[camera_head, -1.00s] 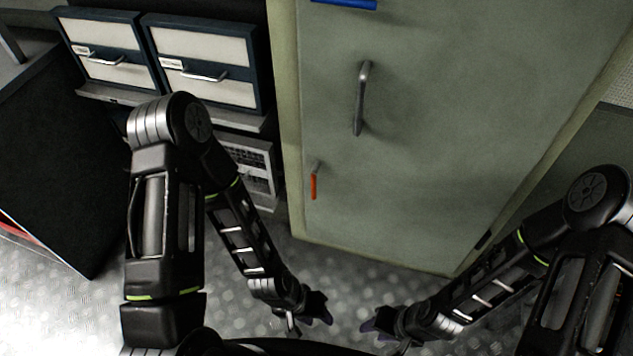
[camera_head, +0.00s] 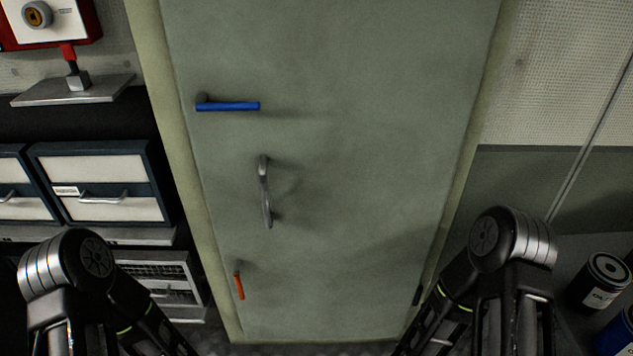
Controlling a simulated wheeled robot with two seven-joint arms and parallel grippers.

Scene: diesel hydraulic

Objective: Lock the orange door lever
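The orange door lever (camera_head: 239,286) is a small handle low on the left side of the grey-green door (camera_head: 340,180). It hangs almost straight down from its pivot. A blue lever (camera_head: 230,106) lies horizontal higher on the same door. A metal pull handle (camera_head: 265,192) stands between the two levers. My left arm comes in at the lower left and my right arm at the lower right. Both grippers are below the picture's edge, so their state is hidden. Neither arm visibly touches the door or the levers.
Dark blue and cream drawers (camera_head: 98,187) stand left of the door, above a grey vented unit (camera_head: 160,281). A red and white box with a knob (camera_head: 40,18) is at the upper left. Dark canisters (camera_head: 604,282) stand at the lower right. The space before the door's middle is clear.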

